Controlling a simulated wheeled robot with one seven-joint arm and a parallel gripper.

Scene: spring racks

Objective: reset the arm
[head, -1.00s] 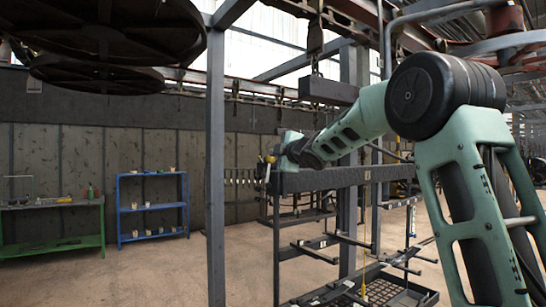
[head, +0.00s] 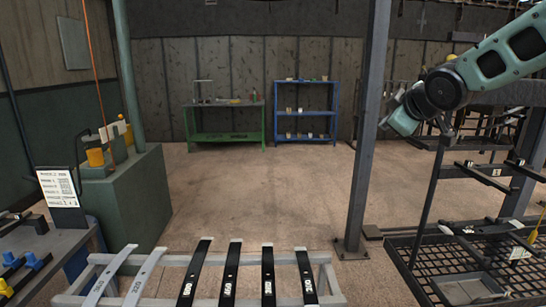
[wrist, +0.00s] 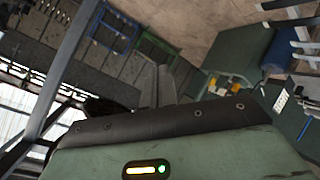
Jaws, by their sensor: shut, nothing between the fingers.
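My arm (head: 490,65) is green with black joints and reaches in from the upper right of the head view. Its wrist end hangs near the grey steel post, on the post's right side, above the floor and apart from the racks. My gripper (wrist: 163,88) shows in the wrist view as two grey fingers lying close together, shut, with nothing held. In the head view the fingertips are too small to make out clearly.
A rack (head: 330,282) with black and grey leaf springs (head: 267,276) stands in front. A grey post (head: 366,140) and a mesh-tray rack (head: 415,240) are at right. A green bench (head: 228,138), blue shelf (head: 306,112) and green cabinet (head: 145,200) stand around open floor.

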